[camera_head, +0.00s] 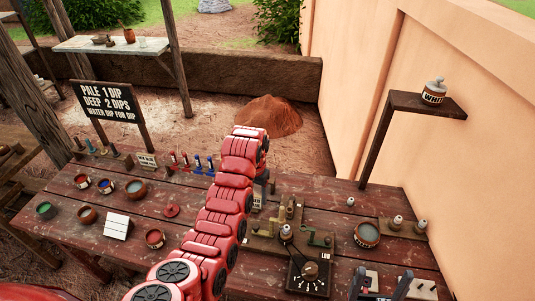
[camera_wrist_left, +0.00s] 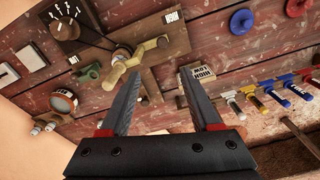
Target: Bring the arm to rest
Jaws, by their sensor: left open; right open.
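My left arm reaches up from the bottom of the head view across the red wooden table (camera_head: 100,215). Its gripper (camera_head: 262,187) is over the table's far side, partly hidden by the arm. In the left wrist view the left gripper (camera_wrist_left: 163,85) is open, with two dark fingers apart and nothing between them. The wooden block mechanism (camera_wrist_left: 150,62) and a small white label (camera_wrist_left: 200,73) lie beyond the fingers. My right gripper (camera_head: 384,284) shows at the bottom right of the head view, open, with no object seen between its fingers.
A dial board (camera_head: 308,270) and a round bowl (camera_head: 367,234) stand on the table's right. A post with a shelf (camera_head: 428,104) rises near the wall (camera_head: 460,120).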

